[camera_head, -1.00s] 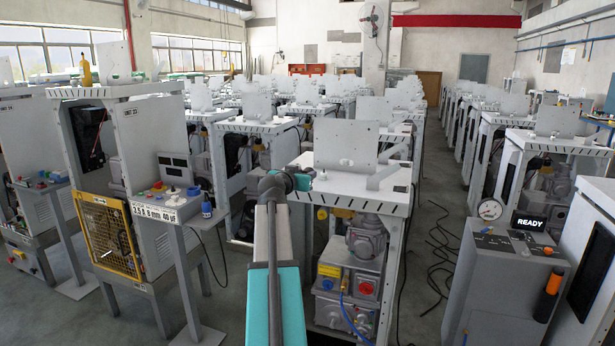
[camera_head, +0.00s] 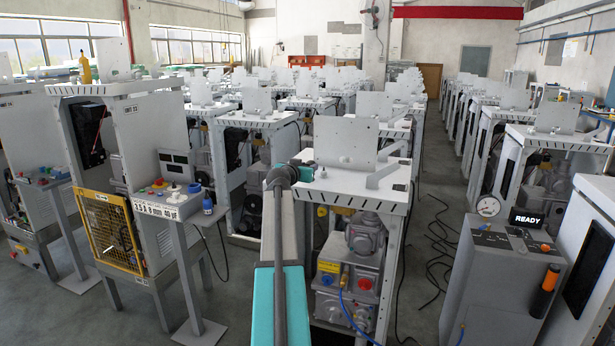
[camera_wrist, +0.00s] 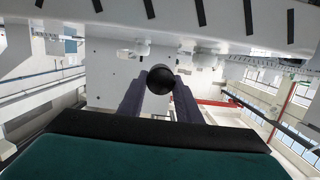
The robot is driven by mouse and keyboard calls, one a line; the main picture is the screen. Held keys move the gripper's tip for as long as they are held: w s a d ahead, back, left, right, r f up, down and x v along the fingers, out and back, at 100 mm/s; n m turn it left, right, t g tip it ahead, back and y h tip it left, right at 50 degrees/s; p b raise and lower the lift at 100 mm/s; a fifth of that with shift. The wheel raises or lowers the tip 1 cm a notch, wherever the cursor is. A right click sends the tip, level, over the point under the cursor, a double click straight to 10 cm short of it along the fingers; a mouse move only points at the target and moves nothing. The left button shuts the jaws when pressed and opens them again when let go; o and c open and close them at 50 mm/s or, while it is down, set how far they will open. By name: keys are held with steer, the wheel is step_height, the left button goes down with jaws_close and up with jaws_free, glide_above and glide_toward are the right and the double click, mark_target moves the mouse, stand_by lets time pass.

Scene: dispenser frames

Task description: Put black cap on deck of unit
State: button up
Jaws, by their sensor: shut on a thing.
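The black cap (camera_wrist: 160,80) shows as a dark round shape in the wrist view. My gripper (camera_wrist: 160,88) is shut on it, with one dark finger on each side. In the head view my gripper (camera_head: 312,170) is small, at the end of my arm over the left part of the nearest unit's deck (camera_head: 348,191). The cap cannot be made out clearly there. The deck is a pale flat top with dark slots along its front edge. In the wrist view the slotted deck edge (camera_wrist: 225,22) crosses the top. The gap between cap and deck cannot be judged.
An upright grey plate (camera_head: 346,143) and a slanted bracket (camera_head: 388,173) stand on the deck. A unit with a yellow mesh door (camera_head: 115,235) stands left. A console with a READY display (camera_head: 527,220) stands right. Cables (camera_head: 436,250) lie on the floor between.

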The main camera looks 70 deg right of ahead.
mark_target(306, 185)
steer(key=shift+f+p, duration=0.8)
steer(key=shift+f, duration=0.95)
steer(key=shift+f, duration=0.15)
steer(key=o, duration=1)
steer(key=shift+o, duration=0.2)
steer(key=shift+r, duration=0.2)
steer(key=shift+a, duration=0.55)
steer(key=a+r+b, duration=0.2)
steer(key=a+b, duration=0.2)
steer(key=a, duration=0.6)
steer(key=shift+s+a, duration=0.25)
steer(key=shift+a, duration=0.15)
